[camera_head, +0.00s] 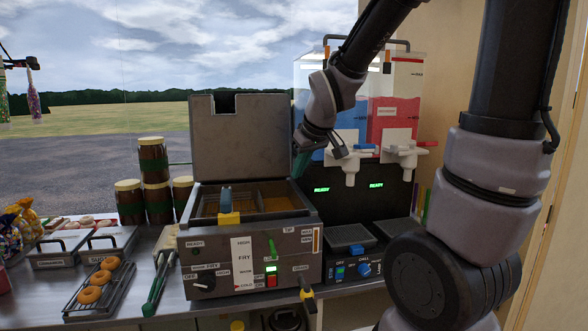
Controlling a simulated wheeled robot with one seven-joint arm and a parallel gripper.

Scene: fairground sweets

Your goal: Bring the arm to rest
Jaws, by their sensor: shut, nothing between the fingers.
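My arm reaches in from the upper right and bends down over the back right corner of the fryer (250,258). My gripper (298,168) is at its end, small and partly hidden by the wrist, with teal fingers pointing down. It is shut with nothing visible in it. It hangs in front of the drink dispenser and just right of the fryer's raised lid (240,140). Whether it touches the fryer cannot be told.
The drink dispenser (347,165) with blue and red tanks stands behind my arm. Left are stacked jars (153,160), a rack of doughnuts (95,285), lidded tins (52,248) and green-handled tongs (155,285). The counter is crowded; open air lies above the jars.

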